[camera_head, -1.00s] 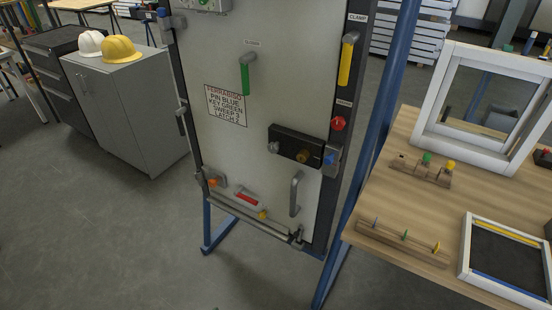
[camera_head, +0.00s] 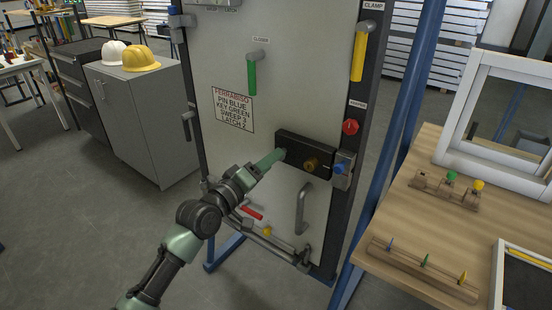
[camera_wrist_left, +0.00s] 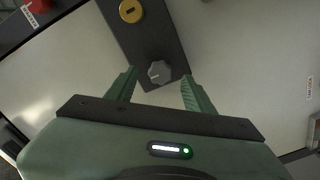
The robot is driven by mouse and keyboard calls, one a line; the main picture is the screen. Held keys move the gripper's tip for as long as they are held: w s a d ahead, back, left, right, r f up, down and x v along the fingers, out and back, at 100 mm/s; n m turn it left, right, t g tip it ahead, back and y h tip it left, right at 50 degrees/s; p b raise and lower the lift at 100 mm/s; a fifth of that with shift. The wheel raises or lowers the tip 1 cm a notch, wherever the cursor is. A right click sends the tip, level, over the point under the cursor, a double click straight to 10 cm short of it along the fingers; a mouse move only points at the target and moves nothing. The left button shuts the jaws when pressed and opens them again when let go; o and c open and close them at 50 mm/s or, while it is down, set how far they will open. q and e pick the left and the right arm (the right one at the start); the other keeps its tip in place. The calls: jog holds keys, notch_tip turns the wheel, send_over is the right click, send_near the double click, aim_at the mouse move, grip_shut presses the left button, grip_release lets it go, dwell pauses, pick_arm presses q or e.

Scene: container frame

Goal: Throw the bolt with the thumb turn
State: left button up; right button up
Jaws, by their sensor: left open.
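The black lock case (camera_head: 318,160) is mounted on the pale door panel (camera_head: 225,60). It carries a brass round cylinder (camera_head: 310,164), which also shows in the left wrist view (camera_wrist_left: 131,11). The grey thumb turn (camera_wrist_left: 159,72) sits at the other end of the case, between my open left fingers but apart from both. In the head view my left gripper (camera_head: 279,155) reaches the left end of the case and hides the thumb turn. In the left wrist view the gripper (camera_wrist_left: 160,90) is open and empty. My right gripper is in neither view.
A blue-knobbed latch block (camera_head: 341,167) sits right of the case, with a red knob (camera_head: 350,127) above. A grey pull handle (camera_head: 302,208) is below. A wooden bench (camera_head: 400,226) stands right; a grey cabinet (camera_head: 150,120) with helmets stands left.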

pick_arm(q)
jog(key=shift+x, duration=1.6)
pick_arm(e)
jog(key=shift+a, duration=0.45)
pick_arm(q)
grip_shut()
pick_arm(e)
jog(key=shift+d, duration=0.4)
